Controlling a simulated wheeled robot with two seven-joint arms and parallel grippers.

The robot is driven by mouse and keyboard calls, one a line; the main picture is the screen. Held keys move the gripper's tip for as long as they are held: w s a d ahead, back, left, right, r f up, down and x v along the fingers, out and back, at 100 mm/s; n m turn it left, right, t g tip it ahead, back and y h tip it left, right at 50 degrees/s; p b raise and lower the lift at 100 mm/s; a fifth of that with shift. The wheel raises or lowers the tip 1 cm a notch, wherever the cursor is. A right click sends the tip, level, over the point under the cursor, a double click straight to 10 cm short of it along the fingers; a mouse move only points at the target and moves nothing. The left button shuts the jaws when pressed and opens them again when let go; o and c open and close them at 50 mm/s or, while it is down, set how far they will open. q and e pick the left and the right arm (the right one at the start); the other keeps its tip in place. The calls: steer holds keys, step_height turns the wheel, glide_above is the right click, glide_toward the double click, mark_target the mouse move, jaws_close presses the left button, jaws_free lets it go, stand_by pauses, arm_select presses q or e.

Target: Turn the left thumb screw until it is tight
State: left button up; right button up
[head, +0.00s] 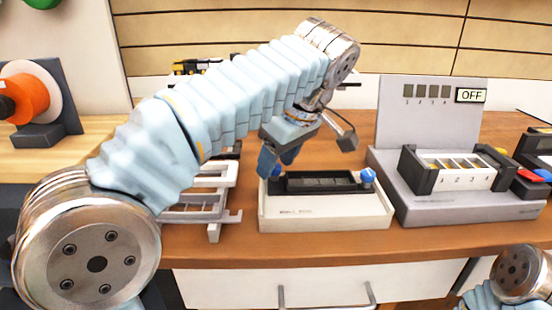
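A white tray-like fixture (325,217) stands on the wooden bench, with a dark module (320,183) lying in it. A blue thumb screw (367,177) shows at the module's right end. The left thumb screw is mostly or wholly hidden behind my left gripper's blue fingers. My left gripper (279,168) points down at the module's left end, its fingertips at or very near where that screw sits. I cannot tell whether the fingers touch or grip it. My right gripper is out of view; only a part of my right arm shows at the bottom right.
A grey test stand (468,205) with a numbered slot block and an "OFF" display (471,96) stands close on the right. A light grey rack (190,215) is close on the left, partly behind my arm. An orange spool (28,95) is at far left.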

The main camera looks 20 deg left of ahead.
arm_select(q)
jaws_close()
